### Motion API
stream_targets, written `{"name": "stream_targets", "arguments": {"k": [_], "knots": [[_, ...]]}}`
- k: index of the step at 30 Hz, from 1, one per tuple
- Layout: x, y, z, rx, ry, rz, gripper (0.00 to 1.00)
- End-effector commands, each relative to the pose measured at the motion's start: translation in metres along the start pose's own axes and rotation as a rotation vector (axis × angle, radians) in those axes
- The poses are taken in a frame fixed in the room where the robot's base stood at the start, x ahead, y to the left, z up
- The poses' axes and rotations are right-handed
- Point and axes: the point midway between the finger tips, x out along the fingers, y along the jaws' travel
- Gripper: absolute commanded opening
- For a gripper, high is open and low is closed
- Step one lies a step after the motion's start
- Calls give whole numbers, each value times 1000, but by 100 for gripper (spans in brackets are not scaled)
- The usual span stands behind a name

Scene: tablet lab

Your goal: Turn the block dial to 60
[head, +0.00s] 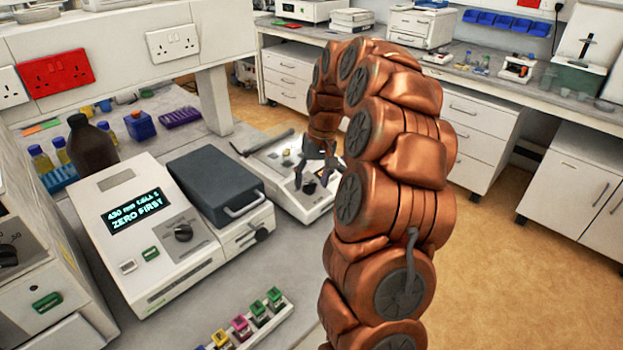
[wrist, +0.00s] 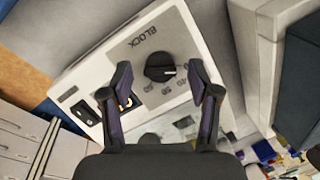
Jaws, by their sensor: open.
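The block dial (wrist: 160,67) is a round black knob with a white pointer mark, on a grey panel lettered BLOCK on a white instrument (wrist: 178,22). In the wrist view its mark points right. Small numbers curve along its lower side, too small to read surely. My gripper (wrist: 160,72) is open and empty, with one dark finger on each side of the dial in that view. I cannot tell whether the fingers touch it or how high they are. In the head view my gripper (head: 318,168) is over the same white instrument (head: 325,205), partly covering its panel.
An analyser (head: 140,205) with a lit screen and a grey-lidded unit (head: 213,180) stand left of the instrument. A rack of coloured cuvettes (head: 270,318) lies in front. Switches (wrist: 88,112) sit near the left finger in the wrist view.

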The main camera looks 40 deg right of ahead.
Motion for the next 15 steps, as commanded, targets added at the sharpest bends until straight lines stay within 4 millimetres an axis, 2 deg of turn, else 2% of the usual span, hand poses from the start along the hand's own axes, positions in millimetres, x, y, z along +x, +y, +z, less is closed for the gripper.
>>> {"name": "stream_targets", "arguments": {"k": [12,15], "knots": [[7,0,1,0,-2,-1,61],[7,0,1,0,-1,-1,53]]}}
